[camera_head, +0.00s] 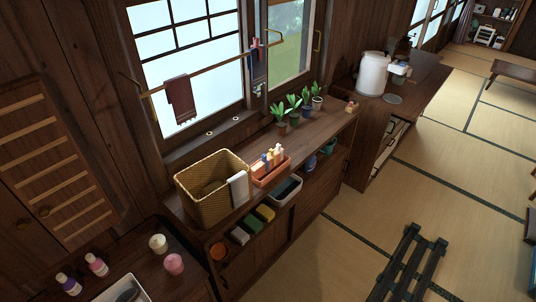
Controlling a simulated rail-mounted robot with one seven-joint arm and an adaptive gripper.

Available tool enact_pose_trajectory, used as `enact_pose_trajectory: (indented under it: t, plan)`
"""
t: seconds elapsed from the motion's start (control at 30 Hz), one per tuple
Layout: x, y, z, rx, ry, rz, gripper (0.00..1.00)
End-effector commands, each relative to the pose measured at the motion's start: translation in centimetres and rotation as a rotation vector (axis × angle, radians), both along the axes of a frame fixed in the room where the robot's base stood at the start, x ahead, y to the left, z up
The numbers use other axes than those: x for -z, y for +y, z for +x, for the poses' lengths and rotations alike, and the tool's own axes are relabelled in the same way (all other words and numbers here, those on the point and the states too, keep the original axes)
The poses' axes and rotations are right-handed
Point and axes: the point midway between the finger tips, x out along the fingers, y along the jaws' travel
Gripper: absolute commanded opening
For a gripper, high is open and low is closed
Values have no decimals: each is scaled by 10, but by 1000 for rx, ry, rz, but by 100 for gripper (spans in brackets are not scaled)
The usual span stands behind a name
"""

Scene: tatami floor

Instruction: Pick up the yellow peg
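I cannot make out a yellow peg with certainty in the head view. A towel rail (215,67) runs across the window with a dark red cloth (180,97) over it. A dark blue cloth (258,70) hangs near its right end, with a small pinkish clip-like piece (256,45) at its top; this is too small to tell clearly. My gripper is not in view.
A wooden cabinet (333,130) under the window bears a wicker basket (205,207), an orange tray (268,177) of small bottles and several potted plants. Bottles and jars stand on a lower counter at bottom left.

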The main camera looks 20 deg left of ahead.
Motion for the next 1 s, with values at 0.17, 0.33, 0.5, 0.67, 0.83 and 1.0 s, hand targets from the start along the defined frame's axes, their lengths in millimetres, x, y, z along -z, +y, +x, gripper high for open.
enact_pose_trajectory:
  t: [0.17,0.33,0.5,0.67,0.83,1.0]
  plan:
    - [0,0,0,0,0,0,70]
    - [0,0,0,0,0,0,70]
    - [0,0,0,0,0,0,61]
    - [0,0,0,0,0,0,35]
    - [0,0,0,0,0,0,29]
    - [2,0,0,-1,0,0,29]
